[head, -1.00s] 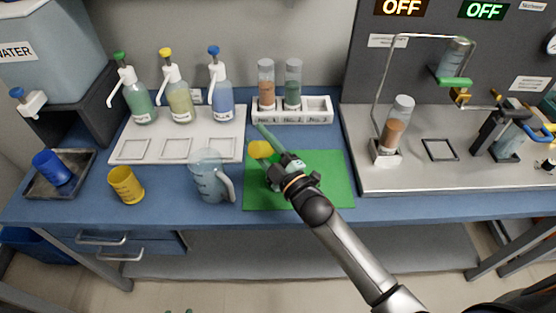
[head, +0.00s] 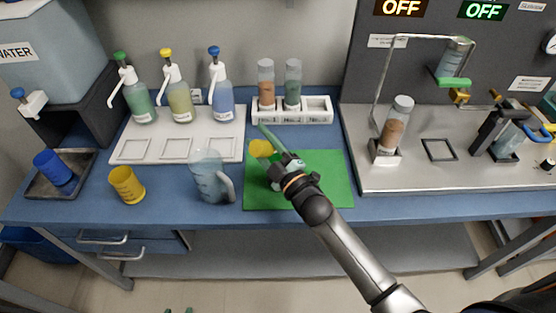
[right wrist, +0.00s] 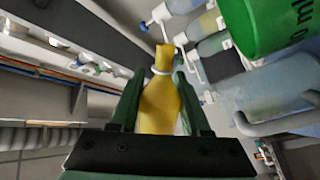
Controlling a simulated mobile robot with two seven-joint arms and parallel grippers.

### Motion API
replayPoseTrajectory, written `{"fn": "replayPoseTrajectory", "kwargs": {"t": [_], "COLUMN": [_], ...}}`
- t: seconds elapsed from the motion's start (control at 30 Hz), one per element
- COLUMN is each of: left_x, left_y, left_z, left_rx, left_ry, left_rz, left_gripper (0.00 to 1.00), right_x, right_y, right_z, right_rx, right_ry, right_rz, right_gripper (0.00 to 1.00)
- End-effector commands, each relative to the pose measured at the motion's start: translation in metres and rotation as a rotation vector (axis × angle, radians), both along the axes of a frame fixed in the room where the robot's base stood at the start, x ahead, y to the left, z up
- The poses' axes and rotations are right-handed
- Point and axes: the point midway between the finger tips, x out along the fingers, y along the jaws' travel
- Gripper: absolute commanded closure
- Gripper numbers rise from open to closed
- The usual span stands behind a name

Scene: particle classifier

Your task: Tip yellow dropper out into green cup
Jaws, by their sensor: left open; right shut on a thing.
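My right gripper (head: 274,156) is shut on the yellow dropper (head: 262,148) above the green mat (head: 330,180). In the right wrist view the dropper (right wrist: 158,108) sits between both green fingers, with a white ring near its narrow end. The green cup (right wrist: 268,25) shows large at the upper right of that view, cut off by the frame, apart from the dropper in the picture. In the head view the cup is hard to pick out against the green mat and gripper. My left gripper (head: 178,311) shows only its two fingertips at the bottom edge, apart and empty.
A clear jug (head: 210,178) stands just left of the mat. A yellow cup (head: 127,185) and a blue cup (head: 52,167) are farther left. A vial rack (head: 292,115) stands behind the mat. The steel station (head: 450,178) is to the right.

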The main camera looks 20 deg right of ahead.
Motion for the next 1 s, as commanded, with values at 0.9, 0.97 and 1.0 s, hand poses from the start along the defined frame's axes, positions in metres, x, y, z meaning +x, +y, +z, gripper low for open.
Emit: {"fn": "replayPoseTrajectory", "kwargs": {"t": [0.9,0.97,1.0], "left_x": [0.0,0.0,0.0], "left_y": [0.0,0.0,0.0], "left_z": [0.0052,0.0055,0.0058], "left_rx": [0.0,0.0,0.0], "left_ry": [0.0,0.0,0.0], "left_rz": [0.0,0.0,0.0], "left_gripper": [0.5,0.5,0.5], "right_x": [0.0009,0.0009,0.0009], "right_y": [-0.0016,-0.0017,-0.0018], "right_z": [0.0017,0.0017,0.0018], "right_rx": [0.039,0.042,0.043], "right_ry": [0.02,0.022,0.022], "right_rz": [0.0,0.0,0.0], "right_gripper": [1.0,1.0,1.0]}}
